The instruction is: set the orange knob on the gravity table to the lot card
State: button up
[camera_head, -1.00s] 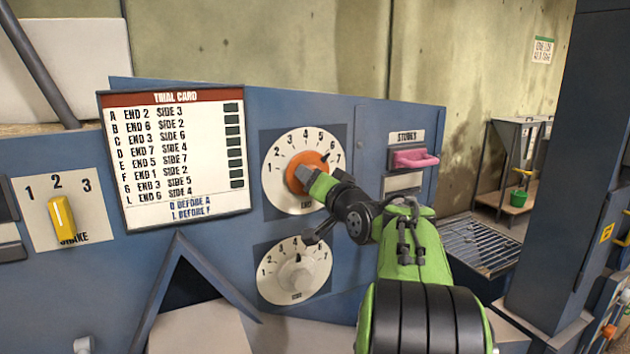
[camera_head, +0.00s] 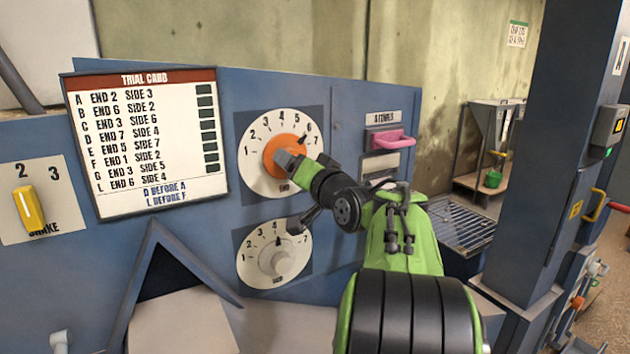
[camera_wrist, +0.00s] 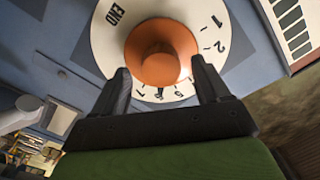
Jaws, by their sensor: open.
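The orange knob (camera_head: 270,158) sits on the upper white dial (camera_head: 254,180), marked END, on the blue panel. Its dark pointer appears near the 6; the exact setting is hard to tell. My gripper (camera_wrist: 160,66) is open, its fingers on either side of the knob's lower part in the wrist view. I cannot tell whether they touch it. In the head view, my gripper covers the knob's right part. The trial card (camera_head: 150,140) hangs left of the dial, with END and SIDE numbers on lettered lines, and "D before A" and "L before F" below.
A lower white dial (camera_head: 262,238), marked SIDE, has a white knob (camera_head: 283,262). A yellow lever (camera_head: 29,208) is at the far left. A pink handle (camera_head: 390,139) is right of the dials. A blue post (camera_head: 545,120) stands farther right.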

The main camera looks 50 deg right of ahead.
jog(key=b+v, duration=0.1)
jog(key=v, duration=1.2)
jog(key=shift+b, duration=0.35)
jog(key=a+f+n+g+y, duration=0.3)
jog(key=a+f, duration=0.4)
jog(key=a, duration=0.3)
jog(key=a+f+n+g+y, duration=0.2)
jog(key=a+f+n+g, duration=0.15)
jog(key=a+f, duration=0.5)
jog(key=s+a+f+n+g, duration=0.4)
jog(key=s+a+f, duration=0.3)
jog(key=s, duration=0.4)
jog(key=shift+s+a+f+g, duration=0.15)
jog(key=shift+s+f+g, duration=0.05)
jog(key=shift+f+g, duration=0.55)
